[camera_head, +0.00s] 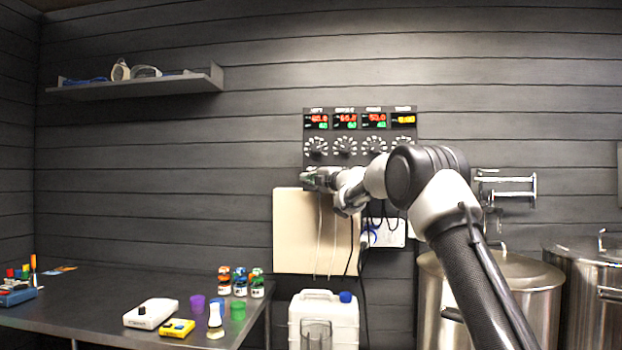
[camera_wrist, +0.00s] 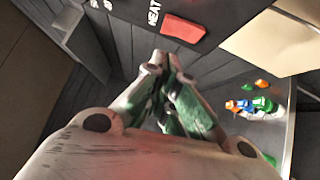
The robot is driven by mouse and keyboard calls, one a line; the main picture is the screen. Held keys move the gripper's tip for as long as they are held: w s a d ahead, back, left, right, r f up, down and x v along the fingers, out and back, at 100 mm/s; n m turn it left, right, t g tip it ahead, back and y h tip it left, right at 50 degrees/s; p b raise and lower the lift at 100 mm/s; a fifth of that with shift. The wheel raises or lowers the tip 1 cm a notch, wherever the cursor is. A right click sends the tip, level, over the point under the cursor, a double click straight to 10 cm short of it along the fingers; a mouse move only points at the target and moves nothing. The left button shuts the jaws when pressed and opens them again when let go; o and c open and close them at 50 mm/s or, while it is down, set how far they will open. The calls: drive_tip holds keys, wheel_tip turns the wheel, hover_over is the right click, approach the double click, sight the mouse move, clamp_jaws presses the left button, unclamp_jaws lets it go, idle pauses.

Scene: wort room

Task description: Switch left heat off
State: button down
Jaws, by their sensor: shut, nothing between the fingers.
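The black control panel (camera_head: 360,112) on the wall has several displays with a row of dials below, the leftmost column labelled LEFT. My gripper (camera_head: 307,178) is at the panel's lower left, below the leftmost dial (camera_head: 316,146). In the wrist view a red rocker switch (camera_wrist: 184,28) sits on the panel beside the lettering HEAT. My gripper's fingertips (camera_wrist: 165,58) are shut and empty, close to this switch in the picture. I cannot tell whether they touch it. The panel's lower edge is largely hidden behind my arm in the head view.
A beige board (camera_head: 297,235) with hanging cables is below the panel. A steel table (camera_head: 80,310) with small bottles and cups stands at left. A white canister (camera_head: 335,315) stands below, and steel kettles (camera_head: 525,275) at right. A shelf (camera_head: 140,88) is at upper left.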

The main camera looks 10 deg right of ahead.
drive_tip(key=shift+w+d+r, duration=0.1)
drive_tip(key=shift+w+d, duration=0.15)
drive_tip(key=shift+w, duration=0.35)
drive_tip(key=shift+w+d+r, duration=0.1)
drive_tip(key=shift+w+d, duration=0.1)
drive_tip(key=shift+w, duration=0.4)
